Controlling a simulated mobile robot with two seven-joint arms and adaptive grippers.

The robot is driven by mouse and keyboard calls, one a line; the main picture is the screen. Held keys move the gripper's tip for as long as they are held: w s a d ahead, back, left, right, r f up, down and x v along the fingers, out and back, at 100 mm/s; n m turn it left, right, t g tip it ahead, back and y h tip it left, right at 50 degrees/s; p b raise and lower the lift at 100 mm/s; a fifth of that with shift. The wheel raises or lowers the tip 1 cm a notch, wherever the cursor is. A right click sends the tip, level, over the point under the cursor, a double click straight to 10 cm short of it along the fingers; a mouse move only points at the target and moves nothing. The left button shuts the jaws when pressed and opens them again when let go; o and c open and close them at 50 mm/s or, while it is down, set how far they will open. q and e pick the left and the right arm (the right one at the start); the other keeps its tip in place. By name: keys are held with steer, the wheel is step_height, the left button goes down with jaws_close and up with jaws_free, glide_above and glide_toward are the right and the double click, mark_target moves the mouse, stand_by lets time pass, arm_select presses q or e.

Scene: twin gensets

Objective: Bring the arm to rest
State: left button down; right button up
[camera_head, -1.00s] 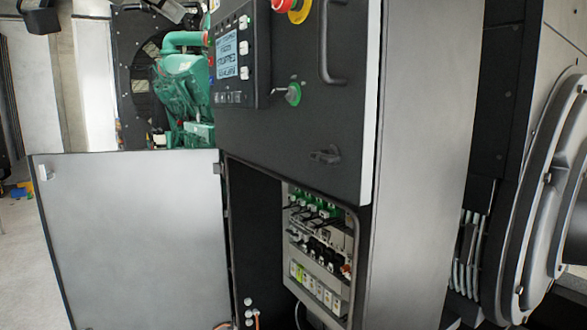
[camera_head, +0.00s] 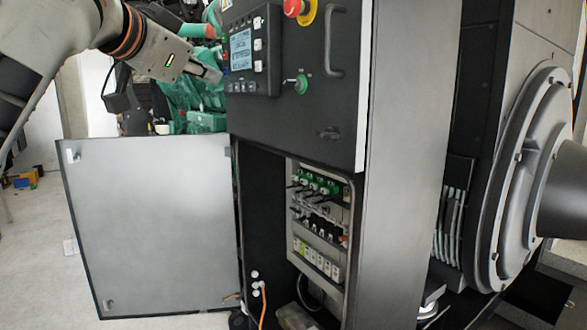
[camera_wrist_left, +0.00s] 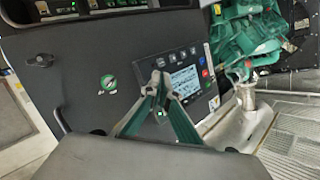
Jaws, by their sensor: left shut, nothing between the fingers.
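My left arm comes in from the upper left in the head view. Its gripper (camera_head: 207,73) is beside the left edge of the control panel's display unit (camera_head: 251,50), in front of the green engine (camera_head: 190,100). In the left wrist view the gripper (camera_wrist_left: 160,82) has its fingers together, with nothing between them, and the display unit (camera_wrist_left: 188,82) shows behind them. I cannot tell whether the fingertips touch the panel. My right gripper is in neither view.
The dark control cabinet (camera_head: 310,110) carries a red emergency stop button (camera_head: 296,8), a green rotary switch (camera_head: 300,84) and a handle (camera_head: 334,42). Its lower grey door (camera_head: 150,220) stands open to the left, beside a compartment of breakers (camera_head: 318,225). A large round housing (camera_head: 520,180) is at right.

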arm_select(q)
steer(key=w+d+f+g+h, duration=0.1)
steer(key=w+d+f, duration=0.15)
steer(key=f, duration=0.45)
steer(key=w+d+f+h, duration=0.1)
steer(key=w+f, duration=0.2)
steer(key=f, duration=0.3)
step_height(320, 180, down, 33)
steer(key=n+g, duration=0.1)
steer(key=n, duration=0.2)
steer(key=s+a+f+n+y, duration=0.1)
steer(key=s+a+f, duration=0.2)
steer(key=s+f, duration=0.95)
steer(key=s+a+f+n+y, duration=0.25)
steer(key=s+f, duration=0.55)
steer(key=f, duration=0.9)
steer(key=s+a+f, duration=0.1)
steer(key=s+f, duration=0.2)
steer(key=s, duration=0.3)
steer(key=s+a+f+m+g, duration=0.1)
steer(key=s+a+f, duration=0.1)
steer(key=s, duration=0.4)
steer(key=shift+s+f+g, duration=0.3)
steer(key=shift+f, duration=0.3)
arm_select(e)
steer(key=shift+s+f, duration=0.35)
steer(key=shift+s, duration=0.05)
arm_select(q)
steer(key=shift+a, duration=0.1)
